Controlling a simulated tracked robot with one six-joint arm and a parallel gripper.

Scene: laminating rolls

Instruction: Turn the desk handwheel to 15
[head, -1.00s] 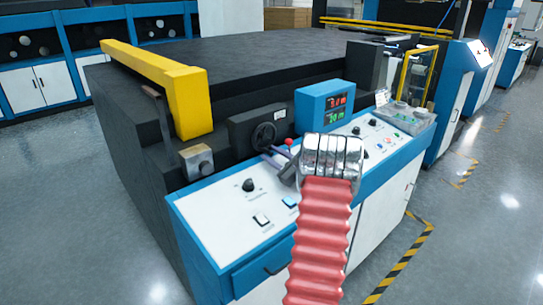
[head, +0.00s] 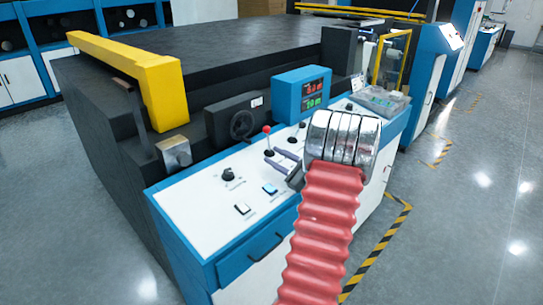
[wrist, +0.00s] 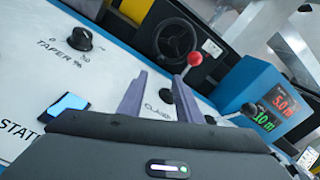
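The black handwheel (head: 241,124) is mounted on the upright dark block behind the desk panel. It also shows at the top of the wrist view (wrist: 177,38); its setting cannot be read. My gripper (head: 284,160) is above the white desk panel, to the right of and nearer than the handwheel. In the wrist view my gripper (wrist: 158,92) is open, its two purple-grey fingers apart with nothing between them. The handwheel lies beyond the fingertips, not touched.
A red-knobbed lever (head: 267,130) stands between gripper and handwheel; its red ball (wrist: 194,58) is just beyond the right finger. A TAPER % knob (wrist: 78,39) and a blue button (wrist: 63,107) sit leftward. A digital display (head: 302,94) stands behind the panel.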

